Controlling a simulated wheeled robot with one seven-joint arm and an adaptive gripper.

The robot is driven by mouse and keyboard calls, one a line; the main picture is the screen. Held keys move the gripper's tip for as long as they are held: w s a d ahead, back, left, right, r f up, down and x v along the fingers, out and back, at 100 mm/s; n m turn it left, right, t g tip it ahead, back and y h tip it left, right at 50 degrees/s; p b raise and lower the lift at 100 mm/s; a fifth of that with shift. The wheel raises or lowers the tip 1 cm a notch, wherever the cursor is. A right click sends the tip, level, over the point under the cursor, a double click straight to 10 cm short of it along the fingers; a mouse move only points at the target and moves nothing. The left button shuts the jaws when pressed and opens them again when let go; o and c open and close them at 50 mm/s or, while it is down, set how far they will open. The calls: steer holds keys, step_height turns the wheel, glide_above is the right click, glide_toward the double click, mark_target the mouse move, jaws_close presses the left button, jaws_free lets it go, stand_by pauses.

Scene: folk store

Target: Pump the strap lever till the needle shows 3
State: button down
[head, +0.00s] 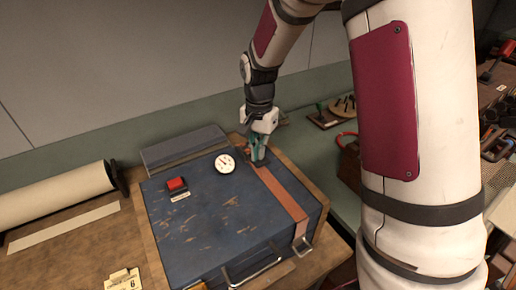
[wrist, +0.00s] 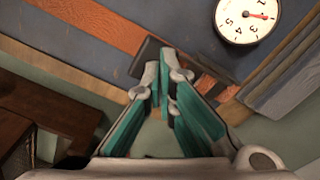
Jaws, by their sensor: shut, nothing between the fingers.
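A blue, worn case (head: 215,235) lies on the wooden bench with an orange strap (head: 280,190) across its right side. The strap also shows in the wrist view (wrist: 105,28). A dark ratchet-like piece, seemingly the strap lever (wrist: 148,58), sits on the strap at its far end. My gripper (head: 258,155), with teal fingers, is shut and empty; its fingertips (wrist: 164,62) are at this dark piece. I cannot tell whether they touch it. A round white gauge (head: 225,164) also shows in the wrist view (wrist: 247,16); its red needle points right there, and I cannot read the value surely.
A red button (head: 177,184) sits on the case left of the gauge. A paper roll (head: 55,193) lies to the left, and a yellow card marked 6 (head: 122,280) is in front. A pegged wooden block (head: 340,108) stands behind right. My arm hides part of the right side.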

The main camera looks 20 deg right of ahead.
step_height(320, 180, up, 9)
steer(key=p, duration=0.2)
stand_by(0.6)
stand_by(0.8)
